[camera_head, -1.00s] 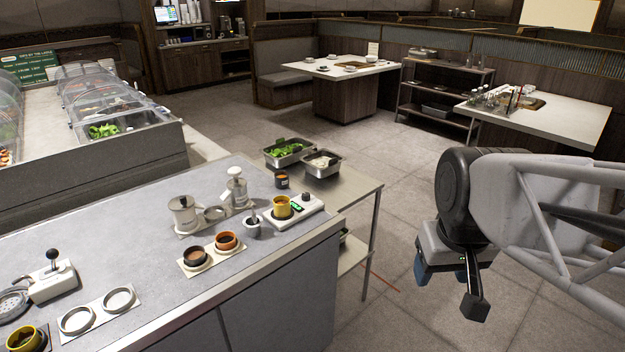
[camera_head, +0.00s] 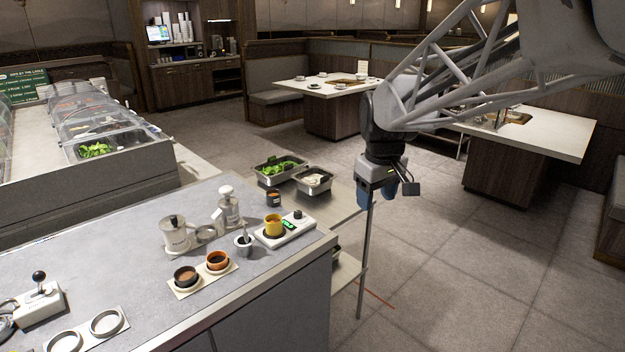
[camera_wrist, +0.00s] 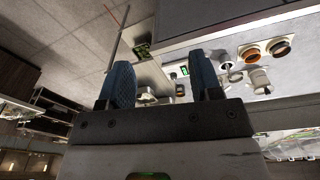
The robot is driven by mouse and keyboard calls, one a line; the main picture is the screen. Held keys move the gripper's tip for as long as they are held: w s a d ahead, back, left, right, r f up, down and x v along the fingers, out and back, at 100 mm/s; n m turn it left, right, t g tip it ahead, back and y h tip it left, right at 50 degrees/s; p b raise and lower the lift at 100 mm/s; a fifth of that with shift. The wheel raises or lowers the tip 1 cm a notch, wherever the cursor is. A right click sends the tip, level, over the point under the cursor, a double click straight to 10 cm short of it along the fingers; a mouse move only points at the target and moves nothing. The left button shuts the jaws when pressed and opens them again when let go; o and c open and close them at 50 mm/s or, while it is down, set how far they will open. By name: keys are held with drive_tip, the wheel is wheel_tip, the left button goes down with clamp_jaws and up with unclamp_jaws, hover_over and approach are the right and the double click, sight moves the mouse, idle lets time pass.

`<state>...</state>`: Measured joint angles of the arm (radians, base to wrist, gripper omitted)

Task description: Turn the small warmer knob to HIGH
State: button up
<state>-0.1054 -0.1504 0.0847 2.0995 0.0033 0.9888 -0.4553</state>
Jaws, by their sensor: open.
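The small warmer (camera_head: 270,239) is a white slab at the right end of the grey counter, with a yellow cup (camera_head: 273,227) on its plate and a green display (camera_head: 288,224). Its small dark knob (camera_head: 298,214) is at its right end; I cannot read its setting. My gripper (camera_head: 376,198) hangs fingers down, right of the counter and clear of the knob. It is open and empty. In the wrist view, my gripper's blue fingers (camera_wrist: 160,78) are apart; the warmer (camera_wrist: 176,74) shows between them, partly hidden by a finger.
A steel side table (camera_head: 335,203) with trays of greens (camera_head: 281,168) and white food (camera_head: 315,180) stands behind the warmer. A mortar (camera_head: 243,246), two sauce cups (camera_head: 217,262) and a pepper-mill-like dispenser (camera_head: 229,205) stand left of it. Open floor lies right.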

drive_tip(key=w+a+f+n, duration=0.2)
drive_tip(key=w+a, duration=0.2)
drive_tip(key=w, duration=0.6)
drive_tip(key=n+g, duration=0.2)
drive_tip(key=n, duration=0.5)
hover_over(298, 212)
drive_tip(key=f, duration=1.7)
drive_tip(key=shift+w+f, duration=0.3)
drive_tip(key=shift+s+f, duration=0.2)
drive_tip(key=shift+f, duration=3.7)
drive_tip(key=shift+c, duration=0.4)
drive_tip(key=c, duration=0.9)
drive_tip(key=shift+o, duration=0.2)
